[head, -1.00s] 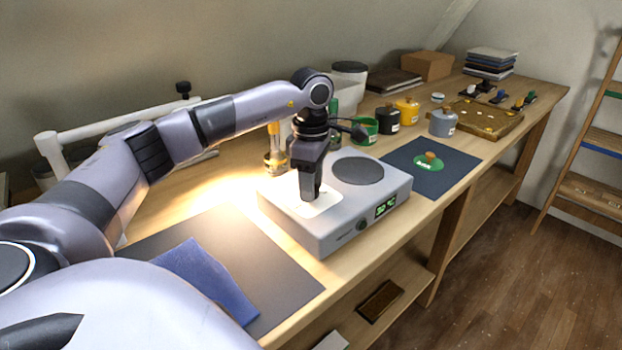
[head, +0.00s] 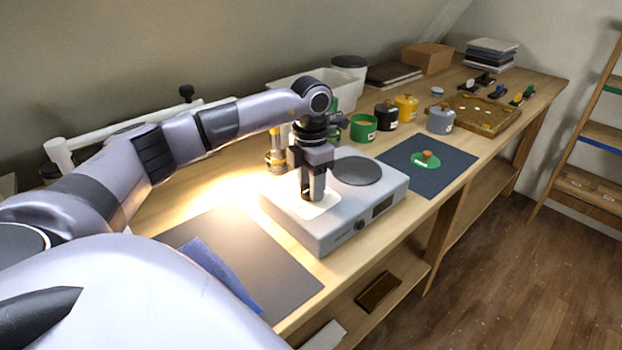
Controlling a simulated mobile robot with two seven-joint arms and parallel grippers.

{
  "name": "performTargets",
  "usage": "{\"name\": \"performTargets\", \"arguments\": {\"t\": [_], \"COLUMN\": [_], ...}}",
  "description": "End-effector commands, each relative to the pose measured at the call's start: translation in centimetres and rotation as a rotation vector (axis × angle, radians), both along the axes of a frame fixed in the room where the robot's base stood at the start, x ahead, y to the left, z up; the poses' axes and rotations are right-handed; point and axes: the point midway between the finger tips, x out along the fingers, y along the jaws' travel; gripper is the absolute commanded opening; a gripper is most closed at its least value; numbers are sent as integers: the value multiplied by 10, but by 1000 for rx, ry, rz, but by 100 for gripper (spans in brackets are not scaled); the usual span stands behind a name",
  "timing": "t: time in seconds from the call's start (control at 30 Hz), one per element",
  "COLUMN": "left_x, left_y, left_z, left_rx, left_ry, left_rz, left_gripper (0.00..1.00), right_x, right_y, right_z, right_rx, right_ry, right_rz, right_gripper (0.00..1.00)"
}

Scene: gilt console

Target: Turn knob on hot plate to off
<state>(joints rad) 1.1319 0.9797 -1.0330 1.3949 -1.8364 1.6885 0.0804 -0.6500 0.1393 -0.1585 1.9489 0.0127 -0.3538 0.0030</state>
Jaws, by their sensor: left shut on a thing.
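The hot plate (head: 370,231) is a light grey box on the wooden bench with a dark round heating disc (head: 356,171) on top. My left gripper (head: 313,196) points down onto the pale panel (head: 325,207) on the top of the hot plate, left of the disc. Its fingers are shut on what appears to be the knob, which they mostly hide. My right gripper is not in view.
A dark mat with a blue cloth (head: 217,272) lies at the front left. Behind the hot plate stand green (head: 363,128), black (head: 386,115) and yellow (head: 406,107) containers. A dark blue mat (head: 440,180) with a green item lies to the right.

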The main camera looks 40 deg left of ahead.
Motion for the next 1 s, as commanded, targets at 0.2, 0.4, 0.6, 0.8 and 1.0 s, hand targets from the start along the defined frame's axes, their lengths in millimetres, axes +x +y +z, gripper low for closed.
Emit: {"name": "performTargets", "arguments": {"t": [0.2, 0.4, 0.6, 0.8, 1.0], "left_x": [0, 1, 1, 1, 1], "left_y": [1, 1, 1, 1, 1], "left_z": [2, 2, 1, 1, 1], "left_rx": [1, 1, 1, 1, 0], "left_ry": [-1, -3, -4, -4, -5], "left_rz": [113, 168, 187, 188, 188], "left_gripper": [11, 11, 11, 11, 67], "right_x": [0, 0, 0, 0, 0], "right_y": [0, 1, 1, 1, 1], "right_z": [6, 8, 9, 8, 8], "right_rx": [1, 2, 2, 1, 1], "right_ry": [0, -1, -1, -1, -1], "right_rz": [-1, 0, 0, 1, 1], "right_gripper": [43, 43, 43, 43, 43]}}
